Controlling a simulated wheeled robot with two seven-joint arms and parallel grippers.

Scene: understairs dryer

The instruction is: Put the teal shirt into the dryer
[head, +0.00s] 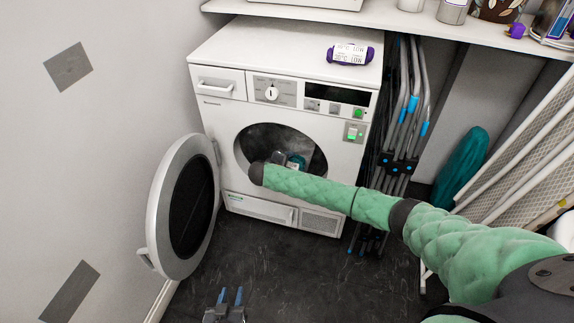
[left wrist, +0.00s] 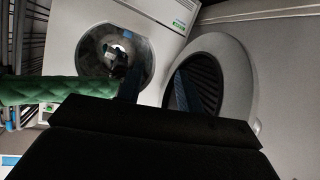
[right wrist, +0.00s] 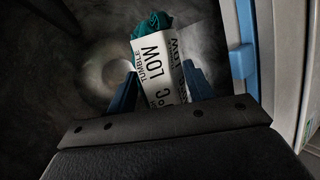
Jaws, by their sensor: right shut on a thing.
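The teal shirt (right wrist: 150,24) shows as a bundle with a white label reading "TUMBLE LOW" in the right wrist view. A small teal part of it (head: 297,163) shows inside the dryer's round opening in the head view. My right gripper (right wrist: 160,85) is shut on this labelled bundle, inside the drum. My right arm partly covers the opening. The dryer (head: 222,110) is white, and its round door (head: 157,195) stands wide open to the left. My left gripper (head: 230,297) is open and empty, low in front of the dryer.
A purple bundle (head: 350,53) with a white label lies on top of the dryer. A folded drying rack (head: 400,130) stands close to the dryer's right side. A teal rounded thing (head: 462,165) leans farther right. A shelf (head: 400,20) runs above. The dark floor (head: 290,270) in front is mostly clear.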

